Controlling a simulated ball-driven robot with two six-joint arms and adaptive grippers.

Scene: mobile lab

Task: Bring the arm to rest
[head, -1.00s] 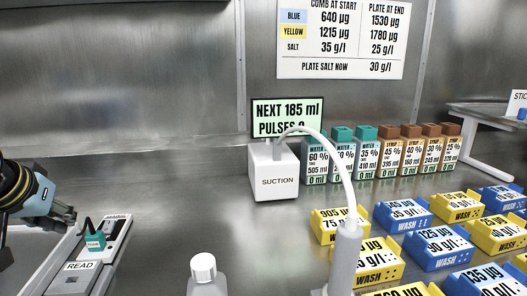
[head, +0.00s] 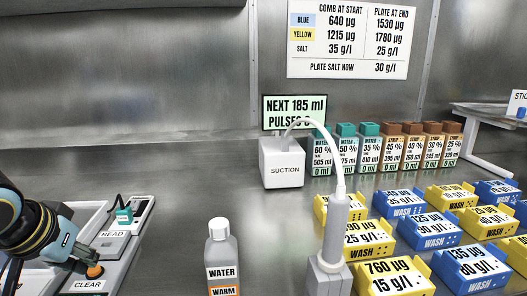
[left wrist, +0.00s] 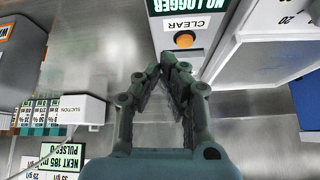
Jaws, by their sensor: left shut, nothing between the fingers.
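My left gripper (head: 84,256) is at the lower left of the head view, over the grey device with the READ and CLEAR labels. In the left wrist view, its two fingers (left wrist: 174,68) are shut tip to tip with nothing between them. The tips are just short of an orange button (left wrist: 184,39) beside the CLEAR label; I cannot tell whether they touch anything. My right gripper is not in view.
A teal-topped plug or block (head: 124,215) sits on the device. A white-capped WATER bottle (head: 221,250) stands right of it. A SUCTION box (head: 283,165), labelled bottles and blue and yellow WASH trays (head: 385,280) stand farther right. Bare bench lies between.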

